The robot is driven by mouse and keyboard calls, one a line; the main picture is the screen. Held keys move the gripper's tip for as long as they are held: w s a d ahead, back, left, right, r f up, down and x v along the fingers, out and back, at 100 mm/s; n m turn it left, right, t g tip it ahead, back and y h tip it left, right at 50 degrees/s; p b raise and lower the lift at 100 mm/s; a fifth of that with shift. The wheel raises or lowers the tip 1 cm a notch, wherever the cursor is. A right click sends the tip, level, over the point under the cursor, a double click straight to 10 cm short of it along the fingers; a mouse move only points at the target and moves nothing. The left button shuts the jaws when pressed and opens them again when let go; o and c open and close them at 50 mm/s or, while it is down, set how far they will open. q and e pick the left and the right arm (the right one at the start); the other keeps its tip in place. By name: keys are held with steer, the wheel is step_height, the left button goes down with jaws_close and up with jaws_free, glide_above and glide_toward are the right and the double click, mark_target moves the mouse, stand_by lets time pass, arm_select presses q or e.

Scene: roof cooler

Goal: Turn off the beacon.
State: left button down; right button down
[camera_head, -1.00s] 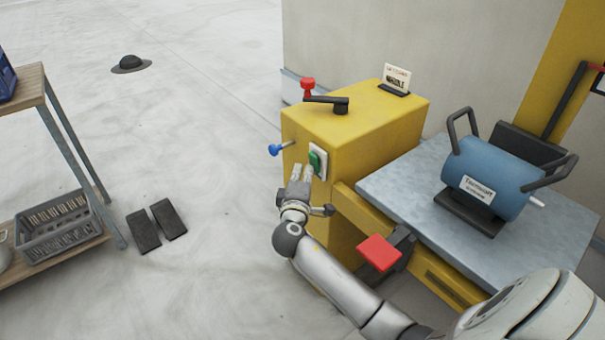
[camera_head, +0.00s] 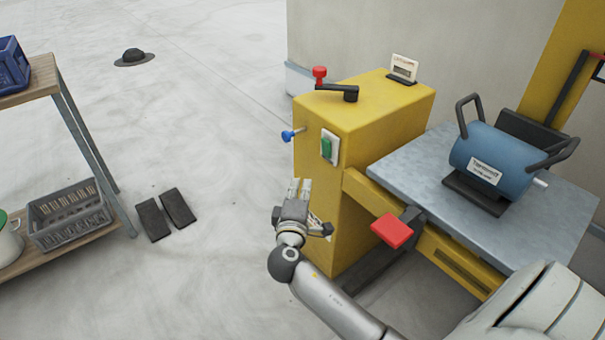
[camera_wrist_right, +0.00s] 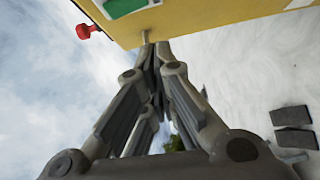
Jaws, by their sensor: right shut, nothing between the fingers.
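No beacon lamp can be made out in either view. A green switch on a white plate (camera_head: 329,147) is on the front face of a yellow machine (camera_head: 372,115). Part of the green switch also shows at the top of the right wrist view (camera_wrist_right: 122,7). My right gripper (camera_head: 301,186) is below and left of the switch, apart from it in the head view. In the right wrist view its fingertips (camera_wrist_right: 152,50) are together, with nothing between them. My left gripper is not in view.
The machine has a red-knobbed crank (camera_head: 336,90), a blue-ended lever (camera_head: 293,134) and a red pad (camera_head: 392,231). A blue motor-like unit (camera_head: 492,160) sits on its grey top (camera_head: 405,172). A shelf with a grey crate (camera_head: 70,222) stands left.

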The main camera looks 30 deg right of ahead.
steer(key=shift+f+v, duration=0.2)
steer(key=shift+v, duration=0.95)
